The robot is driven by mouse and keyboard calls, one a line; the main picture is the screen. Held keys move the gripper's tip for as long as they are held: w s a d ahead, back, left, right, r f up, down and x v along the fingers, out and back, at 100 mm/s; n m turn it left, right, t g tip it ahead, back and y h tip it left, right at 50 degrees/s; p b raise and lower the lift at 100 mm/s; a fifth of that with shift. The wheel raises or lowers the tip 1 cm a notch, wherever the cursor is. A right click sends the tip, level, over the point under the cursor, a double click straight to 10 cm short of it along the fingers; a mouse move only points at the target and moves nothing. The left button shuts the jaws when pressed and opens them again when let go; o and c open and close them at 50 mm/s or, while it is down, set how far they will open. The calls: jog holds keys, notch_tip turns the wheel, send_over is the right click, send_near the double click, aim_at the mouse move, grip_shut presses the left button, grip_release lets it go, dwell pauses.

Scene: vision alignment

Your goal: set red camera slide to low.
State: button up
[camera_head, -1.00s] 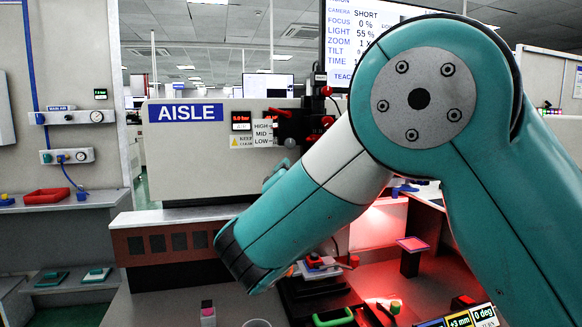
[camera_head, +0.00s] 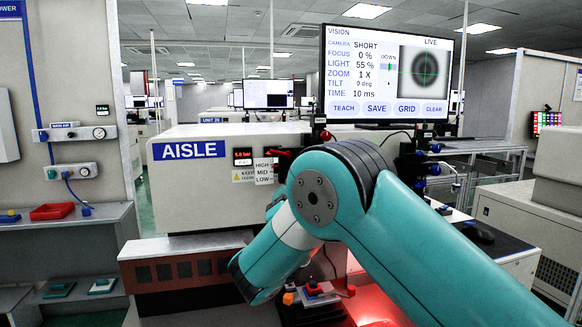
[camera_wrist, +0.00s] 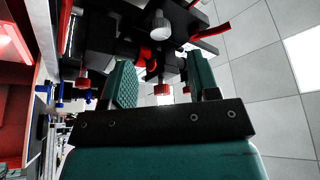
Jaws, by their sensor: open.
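Beyond the fingers are black brackets with a red part (camera_wrist: 150,60), a grey knob (camera_wrist: 160,26) and red-tipped knobs (camera_wrist: 83,85). I cannot tell which is the slide there. In the head view my fingers are hidden.
The vision screen (camera_head: 388,75) reads camera SHORT, with a dark ring image. Blue-knobbed black hardware (camera_head: 432,168) stands right of my arm. A red fixture (camera_head: 318,291) lies below my forearm. A red tray (camera_head: 52,211) is on the left shelf.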

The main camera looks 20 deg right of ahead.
jog(key=p+x, duration=0.3)
jog(key=x, duration=0.5)
jog(key=shift+w+d+p, duration=0.1)
jog(key=shift+w+p, duration=0.1)
jog(key=shift+p, duration=0.15)
jog(key=shift+c, duration=0.5)
